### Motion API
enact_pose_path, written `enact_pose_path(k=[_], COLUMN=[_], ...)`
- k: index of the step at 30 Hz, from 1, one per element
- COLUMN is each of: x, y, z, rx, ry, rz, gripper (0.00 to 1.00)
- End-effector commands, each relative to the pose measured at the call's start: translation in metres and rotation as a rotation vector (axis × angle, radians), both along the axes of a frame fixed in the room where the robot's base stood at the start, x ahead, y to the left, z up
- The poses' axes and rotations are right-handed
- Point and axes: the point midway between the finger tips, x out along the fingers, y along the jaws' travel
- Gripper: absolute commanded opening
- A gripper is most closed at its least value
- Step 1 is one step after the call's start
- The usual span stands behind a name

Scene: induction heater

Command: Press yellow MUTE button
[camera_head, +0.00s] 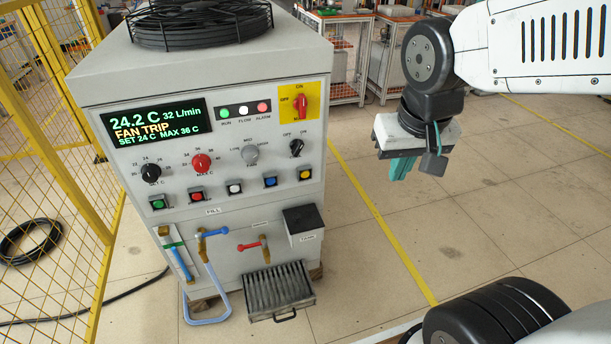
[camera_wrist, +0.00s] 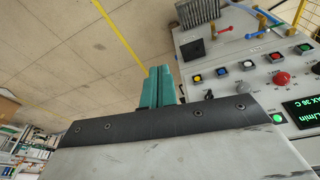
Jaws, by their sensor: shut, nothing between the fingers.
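The yellow button (camera_head: 305,174) is the rightmost in a row of push buttons on the grey machine's front panel. It also shows in the wrist view (camera_wrist: 197,77), just right of the fingers. Its label is too small to read. My gripper (camera_head: 397,172) is shut and empty, with teal fingers pointing down. It hangs in the air to the right of the machine, apart from the panel. The two fingers touch each other in the wrist view (camera_wrist: 156,72).
The panel has a lit display (camera_head: 155,122) reading FAN TRIP, a red-yellow switch (camera_head: 299,102), several knobs, and green, red, white and blue buttons. A yellow mesh fence (camera_head: 50,170) stands left. Floor right of the machine is clear.

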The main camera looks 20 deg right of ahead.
Motion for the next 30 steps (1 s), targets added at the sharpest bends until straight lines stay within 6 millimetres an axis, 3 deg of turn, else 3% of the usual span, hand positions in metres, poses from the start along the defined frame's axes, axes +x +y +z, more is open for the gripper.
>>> enact_pose_path(k=[1,6,12,15,19,24,30], x=[0.023,0.1,0.174,0.201,0.226,0.239,0.241], y=[-0.005,-0.015,-0.015,-0.008,0.003,0.023,0.038], z=[-0.014,-0.059,-0.124,-0.161,-0.21,-0.264,-0.295], rx=[-0.004,0.018,0.127,0.217,0.361,0.565,0.722], ry=[-0.02,-0.155,-0.299,-0.354,-0.411,-0.436,-0.435], rz=[-0.045,-0.188,-0.319,-0.375,-0.454,-0.545,-0.611], gripper=[0.0,0.0,0.0,0.0,0.0,0.0,0.0])
